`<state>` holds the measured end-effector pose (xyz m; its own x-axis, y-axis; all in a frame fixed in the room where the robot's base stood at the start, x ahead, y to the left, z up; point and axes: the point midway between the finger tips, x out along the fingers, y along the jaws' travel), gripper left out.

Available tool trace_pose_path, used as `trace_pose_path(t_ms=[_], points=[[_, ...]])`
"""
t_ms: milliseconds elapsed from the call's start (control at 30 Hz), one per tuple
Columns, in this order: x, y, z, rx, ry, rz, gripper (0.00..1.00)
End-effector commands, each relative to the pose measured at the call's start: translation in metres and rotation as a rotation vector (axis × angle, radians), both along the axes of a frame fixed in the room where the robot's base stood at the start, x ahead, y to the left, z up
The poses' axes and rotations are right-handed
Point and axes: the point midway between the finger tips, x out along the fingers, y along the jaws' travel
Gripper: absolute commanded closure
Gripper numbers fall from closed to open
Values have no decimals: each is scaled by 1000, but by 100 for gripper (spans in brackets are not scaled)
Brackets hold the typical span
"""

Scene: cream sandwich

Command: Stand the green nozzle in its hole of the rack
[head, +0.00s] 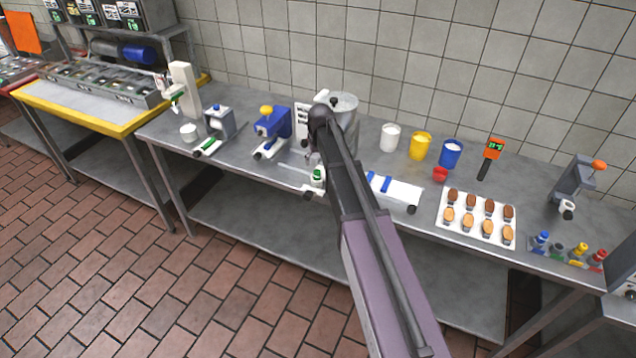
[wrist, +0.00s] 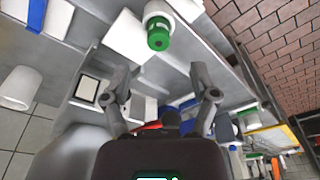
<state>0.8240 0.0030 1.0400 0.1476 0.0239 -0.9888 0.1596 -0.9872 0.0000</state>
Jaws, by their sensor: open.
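In the wrist view a green tip (wrist: 158,40), which looks like the green nozzle, sits on the end of a white round body (wrist: 158,12). It also shows as a small green patch (head: 317,175) on the counter, below my arm's end in the head view. My gripper (wrist: 163,80) is open and empty, with the green tip beyond its fingertips and apart from them. In the head view my arm mostly hides the gripper. The nozzle rack at the right holds blue (head: 541,240), yellow (head: 579,250) and red (head: 598,257) nozzles, with a low dark green piece (head: 557,250) between blue and yellow.
A blue machine (head: 272,122) and a grey one (head: 219,122) stand left of my arm. White, yellow and blue cups (head: 451,153), a tray (head: 460,233) of cookies and an orange-topped press (head: 573,180) stand to the right.

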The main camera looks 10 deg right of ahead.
Motion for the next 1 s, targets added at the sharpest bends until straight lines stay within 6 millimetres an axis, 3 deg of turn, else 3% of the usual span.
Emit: trace_pose_path(t_ms=[167, 733, 1000], points=[[2, 0, -11, 0, 0, 0, 24], [2, 0, -14, 0, 0, 0, 24], [2, -1, -31, 0, 0, 0, 24]])
